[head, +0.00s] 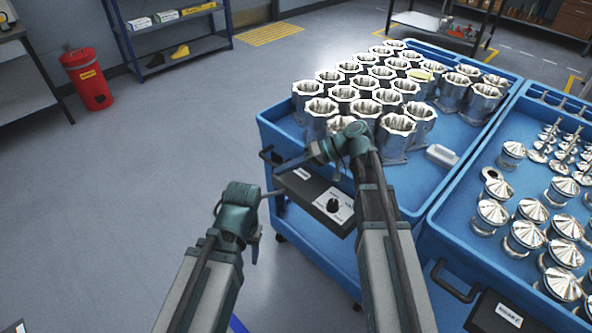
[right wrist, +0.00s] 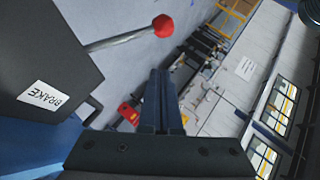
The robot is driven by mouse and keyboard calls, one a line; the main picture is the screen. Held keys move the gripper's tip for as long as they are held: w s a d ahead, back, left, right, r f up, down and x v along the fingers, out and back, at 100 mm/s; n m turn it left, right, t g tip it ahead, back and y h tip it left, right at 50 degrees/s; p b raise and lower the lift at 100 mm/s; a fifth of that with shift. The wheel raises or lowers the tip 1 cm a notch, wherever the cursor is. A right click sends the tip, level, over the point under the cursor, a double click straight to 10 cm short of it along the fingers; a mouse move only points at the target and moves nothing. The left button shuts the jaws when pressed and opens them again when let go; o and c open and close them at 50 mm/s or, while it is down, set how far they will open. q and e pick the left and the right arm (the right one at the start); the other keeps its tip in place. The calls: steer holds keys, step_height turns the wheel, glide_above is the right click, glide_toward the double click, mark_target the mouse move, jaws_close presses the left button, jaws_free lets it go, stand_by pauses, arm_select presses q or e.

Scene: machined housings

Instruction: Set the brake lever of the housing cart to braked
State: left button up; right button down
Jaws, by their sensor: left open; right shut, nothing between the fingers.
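The housing cart (head: 268,122) is blue and carries rows of shiny machined housings (head: 362,108). A dark brake box (head: 318,202) with a knob is fixed to its near left side. In the right wrist view the box (right wrist: 40,45) bears a BRAKE label (right wrist: 42,95), and the brake lever (right wrist: 125,40), a metal rod with a red ball end, sticks out of it. I cannot make out the red ball in the head view. My right gripper (head: 282,168) is shut and empty by the box; its fingers (right wrist: 160,100) are apart from the lever. My left gripper (head: 256,240) is open, left of the box.
A second blue cart (head: 450,225) with shiny conical parts stands close on the right. A red bin (head: 88,80) and a blue shelf (head: 180,45) stand at the back left. The floor left of the cart is clear.

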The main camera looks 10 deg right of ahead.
mark_target(275, 193)
steer(key=b+x, duration=0.1)
steer(key=x, duration=0.2)
steer(key=shift+a+f, duration=0.25)
steer(key=shift+f, duration=0.05)
steer(key=shift+s+a+f+b, duration=0.9)
steer(key=shift+s+a+b, duration=0.2)
steer(key=shift+s, duration=0.1)
